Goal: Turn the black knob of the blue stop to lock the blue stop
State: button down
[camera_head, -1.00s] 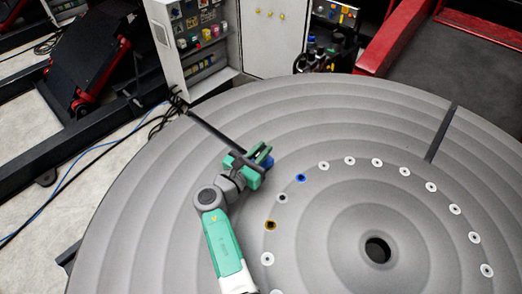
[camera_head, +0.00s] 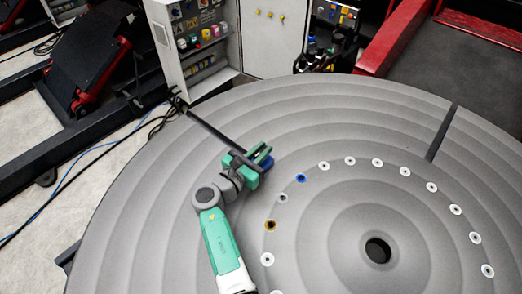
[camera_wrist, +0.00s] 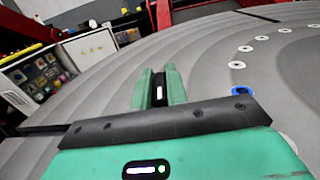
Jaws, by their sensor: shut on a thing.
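The blue stop (camera_head: 267,162) shows as a small patch of blue at the tip of my gripper (camera_head: 254,161), above the grey disc; the rest of it is hidden by the fingers. In the wrist view my green gripper fingers (camera_wrist: 159,86) point away and stand close together, with a dark gap between them. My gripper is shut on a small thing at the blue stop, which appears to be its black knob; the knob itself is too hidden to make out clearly.
The large grey disc (camera_head: 345,125) has a ring of white-rimmed holes, one blue-rimmed hole (camera_head: 300,178), one orange-brown hole (camera_head: 270,225) and a central hole (camera_head: 378,250). Dark slots cross its outer part. An open control cabinet (camera_head: 200,45) stands behind. The disc's right side is clear.

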dwell(0.3)
jog(key=c, duration=1.4)
grip_release()
jog(key=shift+s+a, duration=0.15)
jog(key=shift+s, duration=0.05)
jog(key=p+v, duration=0.2)
jog(key=v, duration=0.5)
jog(key=shift+s+a+p, duration=0.1)
jog(key=shift+s+p, duration=0.05)
jog(key=shift+p, duration=0.15)
